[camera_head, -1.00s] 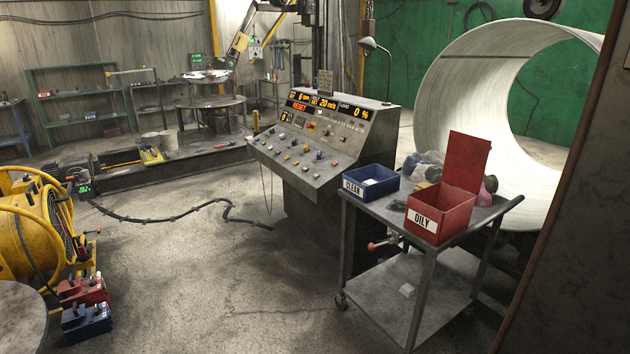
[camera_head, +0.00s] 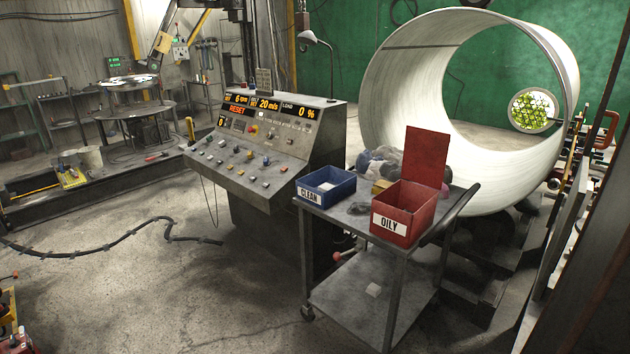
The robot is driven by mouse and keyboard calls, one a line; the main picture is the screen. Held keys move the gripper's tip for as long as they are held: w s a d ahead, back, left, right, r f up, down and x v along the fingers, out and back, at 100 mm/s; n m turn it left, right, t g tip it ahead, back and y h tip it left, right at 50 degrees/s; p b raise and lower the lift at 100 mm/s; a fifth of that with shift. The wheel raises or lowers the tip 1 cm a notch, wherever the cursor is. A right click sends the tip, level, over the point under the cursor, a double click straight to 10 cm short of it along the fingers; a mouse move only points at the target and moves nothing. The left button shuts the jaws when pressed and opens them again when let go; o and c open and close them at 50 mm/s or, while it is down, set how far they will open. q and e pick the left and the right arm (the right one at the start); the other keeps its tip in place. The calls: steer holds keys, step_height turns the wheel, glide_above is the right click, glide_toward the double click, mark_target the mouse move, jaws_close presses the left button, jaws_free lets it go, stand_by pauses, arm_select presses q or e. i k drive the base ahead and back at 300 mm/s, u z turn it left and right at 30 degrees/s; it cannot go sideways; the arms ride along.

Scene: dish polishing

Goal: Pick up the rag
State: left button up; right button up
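A blue bin marked CLEAN (camera_head: 338,193) stands on the left of the cart top, with a small white piece (camera_head: 326,187) inside that looks like folded cloth. A pile of grey and bluish crumpled cloth (camera_head: 383,160) lies behind the bins. A small dark crumpled piece (camera_head: 358,208) lies between the bins. I cannot tell which of these is the rag. Neither gripper shows in the head view.
A red bin marked OILY (camera_head: 405,228) with a raised lid stands on the grey cart (camera_head: 320,217). A control console (camera_head: 262,170) stands left of the cart, and a large pale cylinder (camera_head: 385,95) behind it. A black cable (camera_head: 120,236) crosses the open floor at left.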

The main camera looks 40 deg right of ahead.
mark_target(325, 187)
steer(key=z, duration=0.15)
steer(key=i, duration=0.7)
steer(key=z, duration=1.8)
